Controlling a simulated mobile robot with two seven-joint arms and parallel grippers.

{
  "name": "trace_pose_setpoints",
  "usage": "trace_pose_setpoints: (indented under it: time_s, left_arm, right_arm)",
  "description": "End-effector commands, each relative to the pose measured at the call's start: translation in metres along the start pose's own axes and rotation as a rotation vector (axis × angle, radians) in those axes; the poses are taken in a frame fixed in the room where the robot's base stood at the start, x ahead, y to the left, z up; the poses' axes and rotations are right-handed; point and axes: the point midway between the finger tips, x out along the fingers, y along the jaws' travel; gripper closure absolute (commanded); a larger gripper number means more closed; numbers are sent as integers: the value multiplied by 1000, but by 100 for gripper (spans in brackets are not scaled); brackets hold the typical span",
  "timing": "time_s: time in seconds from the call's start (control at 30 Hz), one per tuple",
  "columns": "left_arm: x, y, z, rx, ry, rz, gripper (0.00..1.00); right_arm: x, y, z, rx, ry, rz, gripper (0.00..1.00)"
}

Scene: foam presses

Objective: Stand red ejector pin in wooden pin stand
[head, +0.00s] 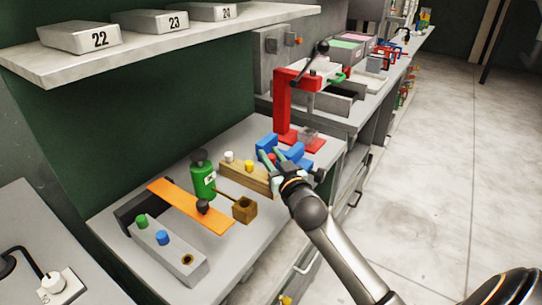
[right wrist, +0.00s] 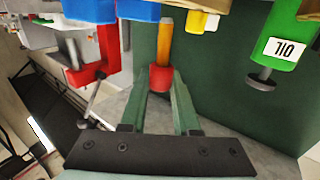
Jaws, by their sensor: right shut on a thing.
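The red ejector pin (right wrist: 161,78) is held by its red head between the green fingers of my right gripper (right wrist: 162,88). Its orange-brown shaft (right wrist: 165,42) runs to the top of the right wrist view, which is upside down, so the shaft points down. My left gripper is not in view.
Blue blocks (head: 290,149) and a red lever press (head: 284,105) are close behind my gripper. A shelf (head: 150,45) overhangs the back.

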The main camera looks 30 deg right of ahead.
Motion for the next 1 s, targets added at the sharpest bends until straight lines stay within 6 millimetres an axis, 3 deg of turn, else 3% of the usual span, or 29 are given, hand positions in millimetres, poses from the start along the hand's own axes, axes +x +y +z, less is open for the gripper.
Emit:
trace_pose_setpoints:
  time_s: [1.0]
  left_arm:
    - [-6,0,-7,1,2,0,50]
  right_arm:
    - [0,0,0,0,0,0,100]
